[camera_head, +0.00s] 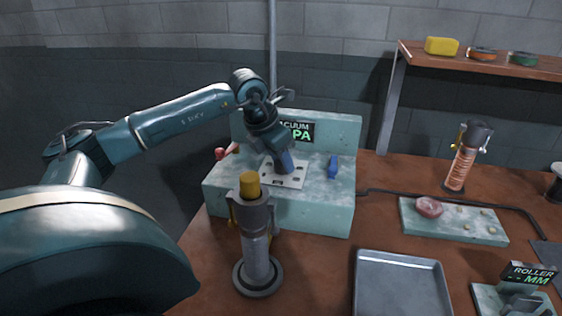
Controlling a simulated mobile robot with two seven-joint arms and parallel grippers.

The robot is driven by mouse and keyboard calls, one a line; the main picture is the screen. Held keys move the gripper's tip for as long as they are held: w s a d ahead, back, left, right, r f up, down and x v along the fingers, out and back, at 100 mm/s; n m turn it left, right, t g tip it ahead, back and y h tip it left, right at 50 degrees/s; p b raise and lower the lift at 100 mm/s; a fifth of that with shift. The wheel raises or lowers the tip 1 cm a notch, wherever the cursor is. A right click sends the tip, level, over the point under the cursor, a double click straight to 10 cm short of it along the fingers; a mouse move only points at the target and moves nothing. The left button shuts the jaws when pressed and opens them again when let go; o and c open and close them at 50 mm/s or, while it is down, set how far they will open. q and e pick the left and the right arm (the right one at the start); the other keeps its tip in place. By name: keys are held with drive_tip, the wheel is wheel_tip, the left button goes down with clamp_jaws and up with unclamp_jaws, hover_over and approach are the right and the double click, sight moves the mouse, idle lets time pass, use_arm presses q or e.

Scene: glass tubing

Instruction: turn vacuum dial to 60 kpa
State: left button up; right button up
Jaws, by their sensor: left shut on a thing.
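The vacuum unit (320,211) is a pale teal box with a raised back panel, standing on the bench. Its display (307,131) shows part of the word VACUUM and "PA" in green; my left arm hides the reading. A white plate with dark marks (297,183) lies on its top. My left gripper (284,167) points down at this plate and is shut on the vacuum dial, which is mostly hidden by the gripper and wrist. The dial's setting cannot be read. My right gripper is not in view.
A blue lever (333,166) and a red knob (219,154) flank the plate. A metal tray (402,287), a pad with a pink coil (453,222) and a roller unit (515,293) lie to the right.

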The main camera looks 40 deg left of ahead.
use_arm(q)
drive_tip(key=m+h, duration=0.1)
drive_tip(key=m, duration=0.2)
drive_tip(key=shift+w+a+m, duration=0.1)
drive_tip(key=shift+m, duration=0.3)
drive_tip(key=shift+m+g+h, duration=0.4)
drive_tip(key=shift+m, duration=0.2)
drive_tip(key=o, duration=1)
drive_tip(key=v, duration=1.3)
drive_tip(key=shift+p, duration=0.35)
drive_tip(key=shift+r, duration=0.15)
